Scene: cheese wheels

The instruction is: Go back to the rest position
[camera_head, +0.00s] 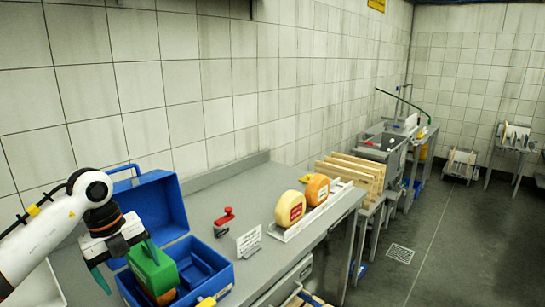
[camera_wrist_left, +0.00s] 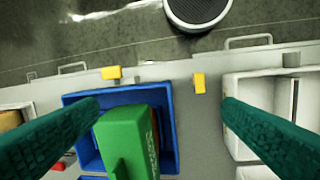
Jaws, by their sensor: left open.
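My left gripper (camera_head: 127,268) is in the lower left of the head view, over an open blue case (camera_head: 230,271). Its green fingers are spread apart, and nothing is seen held between them. A green block-like object (camera_head: 152,268) stands in the case, close to the fingers; its lower part looks orange-brown. In the left wrist view my left gripper (camera_wrist_left: 161,103) has its fingers wide apart, with the green object (camera_wrist_left: 122,140) and the blue case (camera_wrist_left: 173,135) beyond them. Whether a finger touches the object I cannot tell. My right gripper is in neither view.
The raised case lid (camera_head: 160,205) stands behind my left gripper. A red-handled tool (camera_head: 224,217), a white card (camera_head: 249,242) and two cheese wheels, yellow (camera_head: 290,209) and orange (camera_head: 317,190), are on the grey table (camera_head: 205,205). A white tray (camera_wrist_left: 240,88) is beside the case.

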